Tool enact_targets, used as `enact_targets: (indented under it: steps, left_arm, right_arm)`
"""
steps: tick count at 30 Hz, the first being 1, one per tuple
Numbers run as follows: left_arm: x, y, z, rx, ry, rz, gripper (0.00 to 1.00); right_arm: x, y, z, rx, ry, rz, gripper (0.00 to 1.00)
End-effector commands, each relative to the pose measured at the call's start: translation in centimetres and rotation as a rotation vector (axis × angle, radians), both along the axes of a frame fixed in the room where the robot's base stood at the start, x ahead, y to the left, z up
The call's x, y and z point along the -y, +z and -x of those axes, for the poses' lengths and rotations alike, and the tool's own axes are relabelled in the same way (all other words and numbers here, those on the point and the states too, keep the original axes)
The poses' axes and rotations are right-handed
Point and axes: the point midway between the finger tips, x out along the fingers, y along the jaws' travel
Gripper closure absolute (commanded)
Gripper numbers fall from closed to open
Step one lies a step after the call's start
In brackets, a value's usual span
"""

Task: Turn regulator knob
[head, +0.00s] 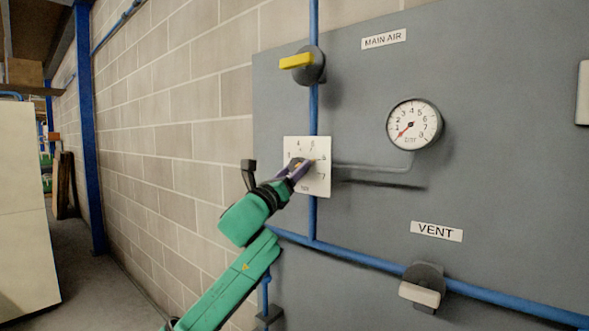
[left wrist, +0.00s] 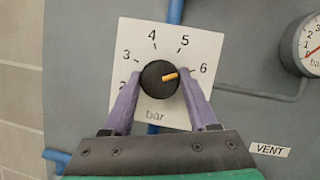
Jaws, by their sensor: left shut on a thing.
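The regulator knob (left wrist: 157,80) is a round black knob with an orange pointer mark, set on a white square dial plate (left wrist: 194,42). In the left wrist view the mark points right, close to the 6. My left gripper (left wrist: 158,85) has its two purple fingers on either side of the knob and is shut on it. In the head view the left gripper (head: 298,168) reaches the dial plate (head: 321,145) from the lower left and mostly hides the knob. My right gripper is not in view.
A round gauge (head: 414,123) sits right of the dial, its red needle at the low end. A yellow-handled valve (head: 297,61) labelled MAIN AIR is above. A VENT valve (head: 420,293) is at lower right. Blue pipes (head: 360,258) cross the grey panel (head: 490,140).

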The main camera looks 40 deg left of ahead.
Motion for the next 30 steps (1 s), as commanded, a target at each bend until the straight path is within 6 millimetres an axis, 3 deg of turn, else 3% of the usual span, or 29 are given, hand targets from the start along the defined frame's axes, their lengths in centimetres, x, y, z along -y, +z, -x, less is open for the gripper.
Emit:
enact_targets:
  steps: [14, 30]
  left_arm:
    - [0.2, 0.6, 0.0, 0.007, 0.001, 0.399, 0.97]
    - [0.3, 0.9, 0.0, 0.018, 0.001, 0.916, 0.97]
  right_arm:
    - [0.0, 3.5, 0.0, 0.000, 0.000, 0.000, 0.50]
    - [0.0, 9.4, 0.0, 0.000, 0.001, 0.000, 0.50]
